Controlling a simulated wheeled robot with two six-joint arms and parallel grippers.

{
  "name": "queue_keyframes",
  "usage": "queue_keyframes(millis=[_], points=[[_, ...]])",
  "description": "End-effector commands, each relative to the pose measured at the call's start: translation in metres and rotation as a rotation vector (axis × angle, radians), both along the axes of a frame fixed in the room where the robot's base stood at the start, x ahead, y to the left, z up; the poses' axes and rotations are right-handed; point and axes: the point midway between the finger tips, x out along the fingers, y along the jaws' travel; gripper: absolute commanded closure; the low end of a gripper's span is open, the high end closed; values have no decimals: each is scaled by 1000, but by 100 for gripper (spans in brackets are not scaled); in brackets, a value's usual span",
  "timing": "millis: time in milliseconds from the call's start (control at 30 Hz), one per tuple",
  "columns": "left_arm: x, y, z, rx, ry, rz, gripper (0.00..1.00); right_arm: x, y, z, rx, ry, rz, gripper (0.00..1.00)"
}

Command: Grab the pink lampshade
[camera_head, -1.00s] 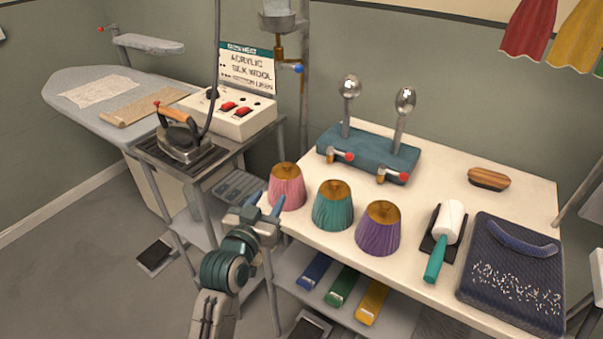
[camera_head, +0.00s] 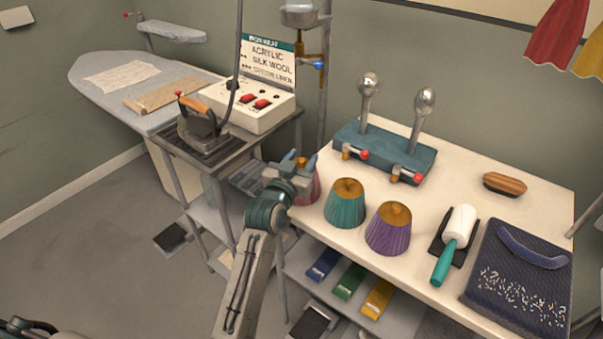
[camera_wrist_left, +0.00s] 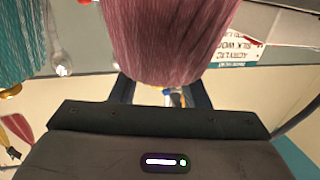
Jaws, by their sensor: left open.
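The pink lampshade (camera_head: 311,190) stands at the left end of the white table, mostly hidden behind my left gripper (camera_head: 295,160) in the head view. In the left wrist view the pleated pink lampshade (camera_wrist_left: 168,38) fills the top middle, close to the camera. My left gripper (camera_wrist_left: 162,92) is open there, with its two dark fingers partly hidden by the shade. I cannot tell whether the fingers touch it. My right gripper is not in view.
A teal lampshade (camera_head: 345,204) and a purple lampshade (camera_head: 389,229) stand just right of the pink one. Behind them is a blue stand (camera_head: 386,150) with metal knobs. An iron (camera_head: 200,127) rests on the side stand at left.

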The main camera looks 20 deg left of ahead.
Motion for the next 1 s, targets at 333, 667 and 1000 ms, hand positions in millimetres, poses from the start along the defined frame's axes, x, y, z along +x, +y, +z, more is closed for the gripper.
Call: queue_keyframes(millis=[333, 667, 1000], points=[[2, 0, -1, 0, 0, 0, 80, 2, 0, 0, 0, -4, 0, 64], [2, 0, 0, 0, 0, 0, 100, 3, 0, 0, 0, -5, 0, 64], [2, 0, 15, 0, -4, 0, 100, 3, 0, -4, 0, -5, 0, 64]])
